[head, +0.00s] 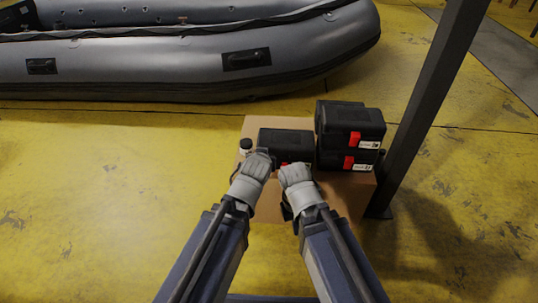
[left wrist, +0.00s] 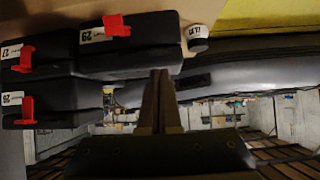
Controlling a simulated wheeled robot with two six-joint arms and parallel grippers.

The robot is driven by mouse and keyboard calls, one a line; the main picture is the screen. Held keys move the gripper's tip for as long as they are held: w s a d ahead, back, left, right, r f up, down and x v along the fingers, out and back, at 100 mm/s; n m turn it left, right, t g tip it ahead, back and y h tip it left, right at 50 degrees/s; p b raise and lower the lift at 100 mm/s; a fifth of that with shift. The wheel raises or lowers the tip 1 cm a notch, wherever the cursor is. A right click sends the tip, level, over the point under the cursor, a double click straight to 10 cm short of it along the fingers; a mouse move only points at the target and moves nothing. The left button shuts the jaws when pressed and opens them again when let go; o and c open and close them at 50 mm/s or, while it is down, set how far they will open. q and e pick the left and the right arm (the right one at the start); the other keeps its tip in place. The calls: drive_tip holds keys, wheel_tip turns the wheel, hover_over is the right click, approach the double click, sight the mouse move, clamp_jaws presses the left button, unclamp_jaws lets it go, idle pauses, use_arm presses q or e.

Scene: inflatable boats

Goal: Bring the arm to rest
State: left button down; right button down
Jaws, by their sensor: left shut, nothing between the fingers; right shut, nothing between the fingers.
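Both my arms reach forward from the bottom of the head view, side by side. My left gripper (head: 263,158) is at the near edge of a single black case; its closed, empty fingers (left wrist: 158,100) show in the left wrist view. My right gripper (head: 292,174) is just to the right of it, in front of the same case. It is shut with nothing in it; its fingertips are mostly hidden behind the wrist.
A dark post (head: 425,110) stands at right. A grey inflatable boat (head: 180,65) lies behind. Yellow floor is clear at left.

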use_arm(q)
drive_tip(key=shift+s+a+r, duration=0.1)
drive_tip(key=shift+s+r, duration=0.1)
drive_tip(key=shift+r, duration=0.1)
drive_tip(key=s+a+r+m+g+y+p, duration=0.1)
drive_tip(key=s+r+m+g+y+p, duration=0.2)
drive_tip(key=s+g+p, duration=1.25)
drive_tip(key=s+r+t+p, duration=0.2)
drive_tip(key=r+p, duration=1.5)
drive_tip(key=r, duration=0.1)
drive_tip(key=s+r+t+h+p, duration=0.1)
drive_tip(key=r+t+p, duration=0.1)
drive_tip(key=r+p, duration=1.5)
wheel_tip(320, 180, up, 2)
drive_tip(key=shift+s+a+r, duration=0.15)
drive_tip(key=shift+s, duration=0.2)
drive_tip(key=shift+t, duration=0.25)
